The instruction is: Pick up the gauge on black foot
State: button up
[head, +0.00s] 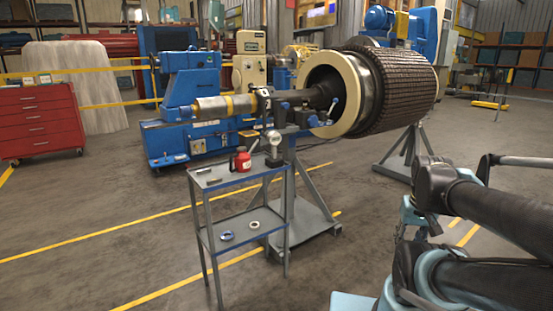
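A gauge (274,138) with a small round pale head stands upright on a black foot at the right end of the top shelf of a grey cart (215,183). It is small in the head view, and its dial markings cannot be made out. The dark stand and shaft parts behind it make its outline hard to separate. My arm is folded at the right edge of the picture, well apart from the cart. My gripper does not show clearly in this view.
A red container (242,160) stands left of the gauge, with small tools further left. A blue ring (227,236) and a pale ring (254,225) lie on the lower shelf. A large rotor (395,88) on stands rises behind the cart. Floor in front is clear.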

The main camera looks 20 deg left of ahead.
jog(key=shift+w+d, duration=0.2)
